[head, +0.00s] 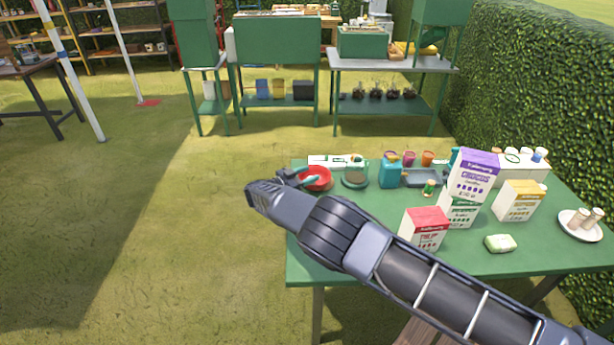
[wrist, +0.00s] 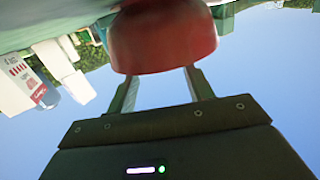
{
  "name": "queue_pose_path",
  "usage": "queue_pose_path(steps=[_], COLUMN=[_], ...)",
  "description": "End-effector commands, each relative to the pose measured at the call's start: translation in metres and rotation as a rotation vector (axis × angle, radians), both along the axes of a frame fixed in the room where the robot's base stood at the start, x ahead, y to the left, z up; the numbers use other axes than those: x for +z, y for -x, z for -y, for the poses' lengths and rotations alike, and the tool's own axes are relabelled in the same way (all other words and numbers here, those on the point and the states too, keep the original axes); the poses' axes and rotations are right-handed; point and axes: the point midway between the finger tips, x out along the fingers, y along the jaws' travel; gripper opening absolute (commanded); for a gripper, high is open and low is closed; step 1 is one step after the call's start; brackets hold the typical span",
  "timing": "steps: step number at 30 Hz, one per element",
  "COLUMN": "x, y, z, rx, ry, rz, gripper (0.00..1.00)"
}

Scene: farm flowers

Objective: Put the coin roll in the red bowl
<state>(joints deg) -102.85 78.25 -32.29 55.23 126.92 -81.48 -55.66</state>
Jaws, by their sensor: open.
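The red bowl (head: 318,179) sits at the left back part of the green table. It also shows large in the wrist view (wrist: 163,40), which appears upside down, in front of my fingers. My gripper (head: 298,178) is at the bowl's left side, with its fingers apart and nothing clearly held between them. Whether the fingers touch the bowl I cannot tell. I cannot identify the coin roll for certain; two small beige cylinders (head: 587,219) stand on a white plate at the table's right end. The bowl's inside is too small to read.
Cartons, including a tall purple and white one (head: 470,178) and a red and white one (head: 424,228), crowd the table's middle. A green-white block (head: 500,243) lies near the front. Cups and a grey tray (head: 424,178) stand behind.

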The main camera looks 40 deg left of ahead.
Motion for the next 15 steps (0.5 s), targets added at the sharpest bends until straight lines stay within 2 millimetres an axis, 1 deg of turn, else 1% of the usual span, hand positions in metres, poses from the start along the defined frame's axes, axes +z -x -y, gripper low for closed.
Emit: queue_pose_path(steps=[6,11,15], x=[0.010,0.010,0.011], y=[0.003,0.017,0.033], z=[-0.001,-0.004,-0.007], rx=[0.002,0.002,0.002], ry=[0.000,0.001,0.000], rz=[-0.001,-0.001,-0.002], gripper=[0.52,0.52,0.52])
